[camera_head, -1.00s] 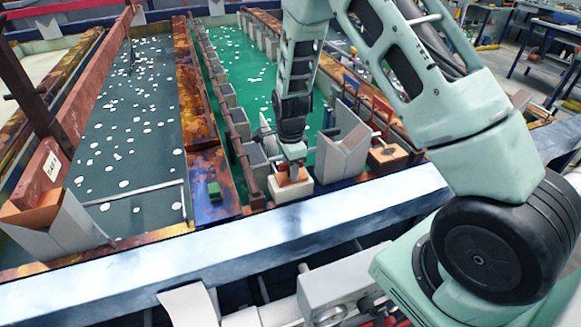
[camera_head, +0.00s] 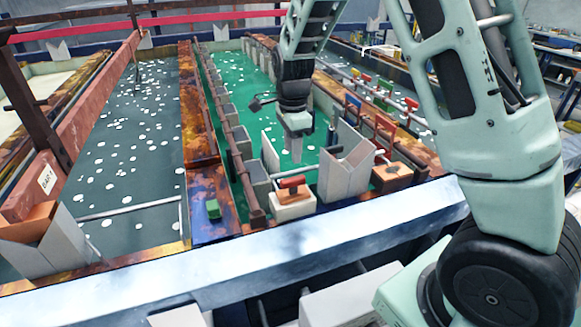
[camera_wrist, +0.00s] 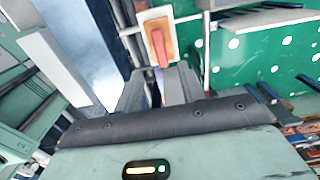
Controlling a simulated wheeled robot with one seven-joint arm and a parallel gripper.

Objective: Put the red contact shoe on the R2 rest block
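A red contact shoe (camera_head: 292,184) with a red handle and an orange-brown base sits on a pale rest block (camera_head: 292,206) by the near end of the green tank. I cannot read a label on the block. My gripper (camera_head: 297,160) hangs above and slightly behind the shoe, apart from it. In the wrist view my gripper (camera_wrist: 157,92) shows a gap between its two grey fingers, with nothing held. The red shoe (camera_wrist: 160,46) lies beyond the fingertips there, seated on the pale block.
Another block with a red handle (camera_head: 392,174) stands to the right, beside a grey angled holder (camera_head: 346,170). A small green piece (camera_head: 213,209) lies on the rusty divider to the left. A rail with grey cups runs along the green tank. A metal beam (camera_head: 230,256) crosses in front.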

